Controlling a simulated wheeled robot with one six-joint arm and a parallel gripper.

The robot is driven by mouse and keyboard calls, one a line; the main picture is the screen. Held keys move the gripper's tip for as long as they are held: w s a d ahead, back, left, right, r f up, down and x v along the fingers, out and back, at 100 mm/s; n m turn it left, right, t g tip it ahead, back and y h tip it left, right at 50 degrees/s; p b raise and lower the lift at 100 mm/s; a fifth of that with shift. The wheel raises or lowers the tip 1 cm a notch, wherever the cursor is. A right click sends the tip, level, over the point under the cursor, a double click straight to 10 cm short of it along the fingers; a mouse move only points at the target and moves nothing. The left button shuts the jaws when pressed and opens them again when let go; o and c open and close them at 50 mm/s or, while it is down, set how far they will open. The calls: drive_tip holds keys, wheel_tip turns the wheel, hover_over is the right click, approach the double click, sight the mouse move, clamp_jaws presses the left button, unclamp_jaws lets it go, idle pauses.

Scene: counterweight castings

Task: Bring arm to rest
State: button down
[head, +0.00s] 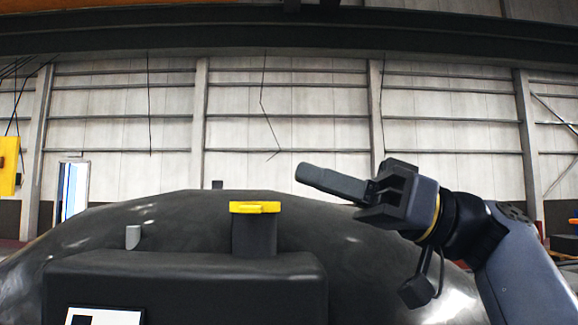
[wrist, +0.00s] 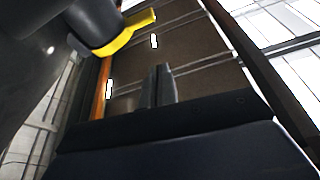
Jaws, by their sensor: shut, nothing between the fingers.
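My gripper (head: 303,172) is on the right of the head view, held up in the air above the large dark casting (head: 150,212) and pointing left. Its fingers are together with nothing between them. In the wrist view the closed fingers (wrist: 160,72) show at the middle, also empty. My arm comes up from the lower right corner of the head view, bent at the wrist.
A small grey peg (head: 132,237) stands further left. A white marker plate (head: 103,316) is at the front. Open air surrounds the gripper.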

drive_tip(key=shift+v, duration=2.45)
drive_tip(key=shift+a, duration=0.1)
drive_tip(key=x, duration=0.6)
drive_tip(key=b+x, duration=0.1)
drive_tip(key=x, duration=0.2)
drive_tip(key=shift+a+f, duration=0.2)
drive_tip(key=shift+a, duration=0.2)
drive_tip(key=shift+f+b, duration=1.15)
drive_tip(key=shift+f, duration=0.55)
